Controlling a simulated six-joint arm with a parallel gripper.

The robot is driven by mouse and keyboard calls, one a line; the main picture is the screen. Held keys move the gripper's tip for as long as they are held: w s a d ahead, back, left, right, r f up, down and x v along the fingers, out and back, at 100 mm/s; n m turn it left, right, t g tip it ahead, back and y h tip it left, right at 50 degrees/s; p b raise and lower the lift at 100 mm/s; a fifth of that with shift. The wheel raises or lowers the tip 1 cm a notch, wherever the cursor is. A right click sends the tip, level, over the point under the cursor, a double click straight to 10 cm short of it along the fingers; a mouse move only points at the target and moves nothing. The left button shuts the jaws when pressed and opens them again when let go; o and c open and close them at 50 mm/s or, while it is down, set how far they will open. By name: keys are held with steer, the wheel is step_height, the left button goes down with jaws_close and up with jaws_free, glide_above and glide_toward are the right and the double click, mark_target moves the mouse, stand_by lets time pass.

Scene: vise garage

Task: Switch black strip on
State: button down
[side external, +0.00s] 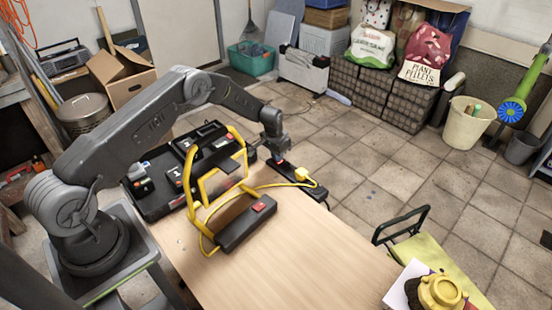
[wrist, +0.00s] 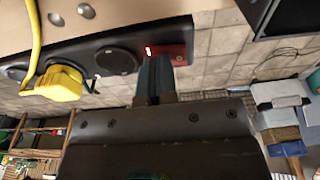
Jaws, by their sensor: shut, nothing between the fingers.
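The black strip (side external: 314,189) lies along the far edge of the wooden table, and its dark body with round sockets also shows in the wrist view (wrist: 88,54). A yellow plug (wrist: 58,84) sits in one socket. The red switch (wrist: 180,52) is at the strip's end, with a small bright mark at its left edge. My gripper (side external: 279,158) is shut and empty at that end of the strip. In the wrist view its fingertips (wrist: 154,60) overlap the switch and hide part of it. I cannot tell whether they touch it.
Another black box (side external: 243,226) with a red switch stands on the table beside a yellow frame (side external: 197,195). A black case with numbered items (side external: 176,178) lies by my arm. The table's front (side external: 300,265) is clear. Floor lies beyond the strip.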

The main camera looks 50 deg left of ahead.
steer(key=shift+r, duration=3.5)
steer(key=s+d+r+t, duration=0.1)
steer(key=s+d+r, duration=0.25)
steer(key=r, duration=0.55)
steer(key=s+d+r, duration=0.3)
steer(key=s+r, duration=0.2)
steer(key=r, duration=0.4)
steer(key=s+d+r+t, duration=0.1)
steer(key=s+d+r, duration=0.25)
steer(key=r, duration=0.55)
steer(key=s+d+r+t, duration=0.1)
steer(key=s+d+r, duration=0.1)
steer(key=s, duration=1.1)
steer(key=s+d+r, duration=0.2)
steer(key=s, duration=1)
steer(key=shift+s+d+t, duration=0.35)
steer(key=shift+s+t, duration=0.05)
